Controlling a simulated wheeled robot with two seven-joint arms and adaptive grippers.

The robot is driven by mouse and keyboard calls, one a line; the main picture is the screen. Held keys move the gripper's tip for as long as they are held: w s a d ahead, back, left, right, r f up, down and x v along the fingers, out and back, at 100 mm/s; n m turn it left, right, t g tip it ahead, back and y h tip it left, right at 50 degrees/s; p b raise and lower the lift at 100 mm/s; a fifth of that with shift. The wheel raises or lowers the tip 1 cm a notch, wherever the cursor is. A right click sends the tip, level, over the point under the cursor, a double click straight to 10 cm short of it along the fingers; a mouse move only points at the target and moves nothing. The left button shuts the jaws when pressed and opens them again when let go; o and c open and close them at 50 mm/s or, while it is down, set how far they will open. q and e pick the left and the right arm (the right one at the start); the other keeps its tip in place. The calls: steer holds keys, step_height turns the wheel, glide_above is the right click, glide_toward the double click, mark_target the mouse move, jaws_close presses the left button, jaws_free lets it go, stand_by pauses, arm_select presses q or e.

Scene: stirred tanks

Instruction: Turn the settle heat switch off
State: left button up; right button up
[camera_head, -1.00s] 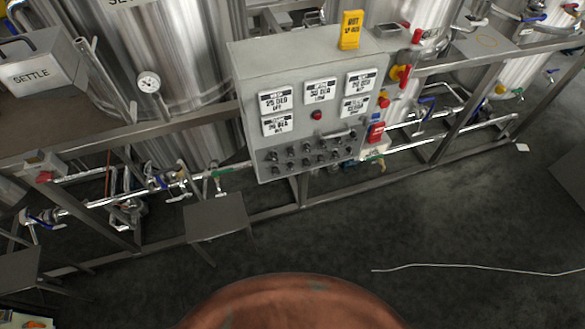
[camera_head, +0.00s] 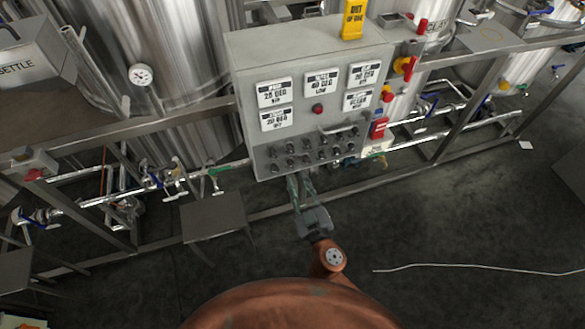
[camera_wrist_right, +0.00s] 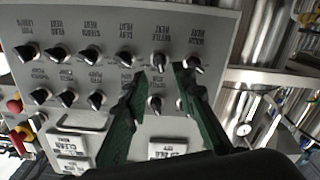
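The settle heat switch (camera_wrist_right: 158,61) is a black knob on the grey control panel. In the right wrist view, which shows the panel upside down, it is in the top row under the inverted "SETTLE HEAT" label (camera_wrist_right: 164,29). In the head view the switch (camera_head: 291,163) is in the bottom row, second from the left. My right gripper (camera_wrist_right: 161,70) has two green fingers apart, one on each side of the knob; contact is not visible. In the head view the right gripper (camera_head: 299,178) is at the panel's lower edge. My left gripper is not in view.
Other black knobs (camera_wrist_right: 112,56) sit close beside the switch in two rows. The control panel (camera_head: 245,75) carries white signs, a red button (camera_head: 318,109) and a handle. A small grey platform (camera_head: 212,215) stands left of my arm. A white line (camera_head: 450,265) lies on the floor.

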mark_target(292, 167)
steer(key=shift+x, duration=2.8)
steer(key=shift+c, duration=0.4)
jaws_close()
